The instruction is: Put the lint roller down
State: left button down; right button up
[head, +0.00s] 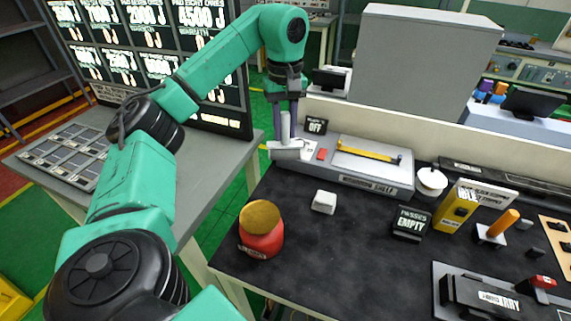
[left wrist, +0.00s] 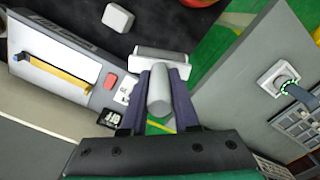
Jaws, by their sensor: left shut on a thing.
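My left gripper (head: 285,128) is shut on the lint roller (head: 287,151), gripping its pale handle, with the white roller head hanging below the fingers. In the left wrist view the handle (left wrist: 159,101) lies between the two fingers and the head (left wrist: 160,57) sticks out beyond them. The roller shows at the left end of a grey labelled shelf (head: 375,181). In the left wrist view it appears beside the shelf end, with green floor behind it. I cannot tell whether it touches anything below. My right gripper is not in view.
A small "OFF" sign (head: 316,125) stands behind. On the black bench are a white block (head: 324,202) and a red jar (head: 261,235). A gap separates the bench from the grey table (head: 213,170).

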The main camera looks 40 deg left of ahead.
aim_at(285, 139)
pick_arm(q)
notch_tip(285, 139, down, 8)
jog(key=b, duration=0.3)
jog(key=shift+r, duration=0.1)
notch_tip(285, 139, down, 7)
jog(key=shift+r+p, duration=0.1)
jog(key=shift+p, duration=0.5)
jog(key=shift+w+f, duration=0.1)
jog(key=shift+f, duration=0.25)
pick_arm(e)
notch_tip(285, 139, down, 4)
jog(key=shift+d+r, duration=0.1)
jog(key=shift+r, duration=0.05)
pick_arm(q)
jog(key=shift+f, duration=0.15)
jog(key=c, duration=0.7)
grip_release()
jog(key=shift+o, duration=0.2)
notch_tip(285, 139, up, 8)
jog(key=shift+f+b, duration=0.1)
jog(key=shift+b, duration=0.4)
notch_tip(285, 139, up, 5)
jog(key=shift+f+p, duration=0.15)
jog(key=shift+p, duration=1.1)
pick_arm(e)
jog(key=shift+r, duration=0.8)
